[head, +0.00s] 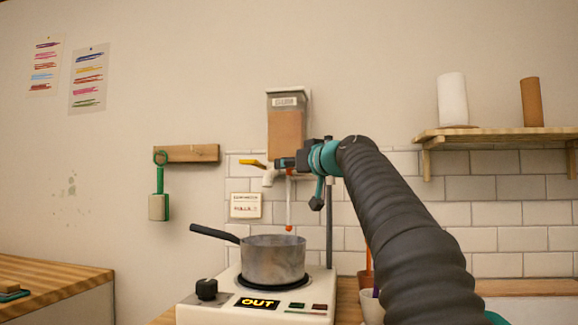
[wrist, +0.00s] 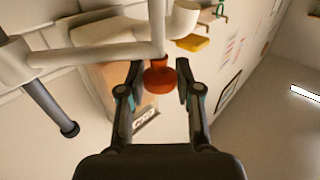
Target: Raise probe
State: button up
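The probe is a thin pale rod (head: 290,205) in the head view. Its red lower tip (head: 289,228) hangs above the open grey pot (head: 273,262), clear of the rim. My gripper (head: 283,163) is at the top of the rod, in front of the hopper's lower part. In the wrist view a red-orange knob (wrist: 160,78) on a pale stem sits between my gripper's two fingers (wrist: 160,72). The fingers are very close to the knob's sides. I cannot tell whether they touch it. A grey stand post (head: 329,235) rises behind the pot.
The pot sits on a hotplate (head: 205,308) whose display (head: 258,303) reads OUT. A hopper (head: 288,112) with a yellow lever (head: 252,163) is on the wall. A green-handled tool (head: 159,195) hangs at left. A shelf (head: 500,133) is at right.

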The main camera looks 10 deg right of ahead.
jog(key=shift+o, duration=1.1)
jog(key=v, duration=1.2)
